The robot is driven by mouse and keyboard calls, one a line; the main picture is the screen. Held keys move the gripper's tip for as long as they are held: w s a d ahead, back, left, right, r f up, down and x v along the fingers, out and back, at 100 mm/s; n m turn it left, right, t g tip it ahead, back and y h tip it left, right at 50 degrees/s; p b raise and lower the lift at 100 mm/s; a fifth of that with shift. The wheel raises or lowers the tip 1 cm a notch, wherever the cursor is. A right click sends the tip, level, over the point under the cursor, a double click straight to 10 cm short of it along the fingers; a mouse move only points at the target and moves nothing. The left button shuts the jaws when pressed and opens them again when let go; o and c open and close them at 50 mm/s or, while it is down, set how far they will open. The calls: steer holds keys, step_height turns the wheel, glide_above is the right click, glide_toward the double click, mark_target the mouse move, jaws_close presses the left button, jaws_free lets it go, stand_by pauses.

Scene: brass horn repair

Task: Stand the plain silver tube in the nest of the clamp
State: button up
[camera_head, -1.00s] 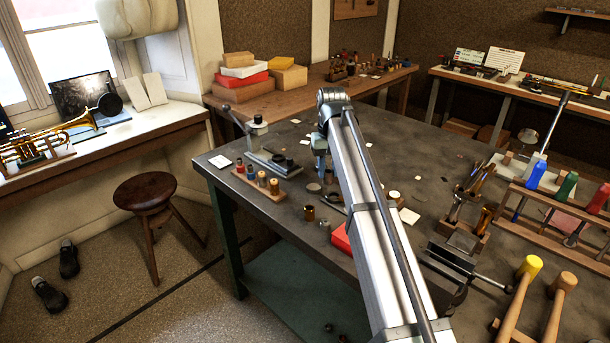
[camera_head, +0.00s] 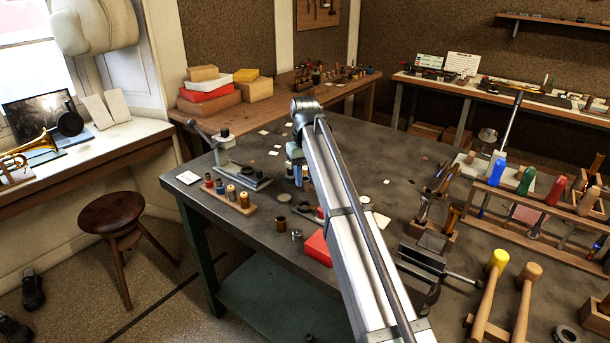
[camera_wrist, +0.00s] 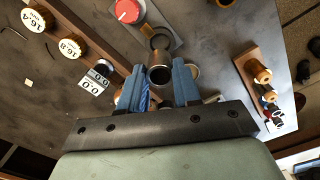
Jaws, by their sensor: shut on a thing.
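My gripper (camera_wrist: 161,88) has its blue fingers closed on the plain silver tube (camera_wrist: 160,73). The tube's open round end faces the wrist camera, and its wall shows warm brownish reflections. The clamp, a grey base plate (camera_wrist: 158,18) with a red round knob (camera_wrist: 127,10), lies just beyond. A dark ring-shaped opening (camera_wrist: 161,42), seemingly the nest, shows past the tube's far rim; I cannot tell whether they touch. The held tube is not clear there.
A wooden rack of brass and coloured spools (camera_head: 238,197) stands in front of the clamp; it also shows in the wrist view (camera_wrist: 256,78). Labelled plugs (camera_wrist: 73,47) and a display (camera_wrist: 97,80) lie left.

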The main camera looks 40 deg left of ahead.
mark_target(305, 188)
steer(key=shift+f, duration=2.2)
steer(key=shift+f, duration=1.25)
steer(key=o, duration=1.5)
steer(key=shift+c, duration=0.2)
steer(key=shift+r, duration=3.5)
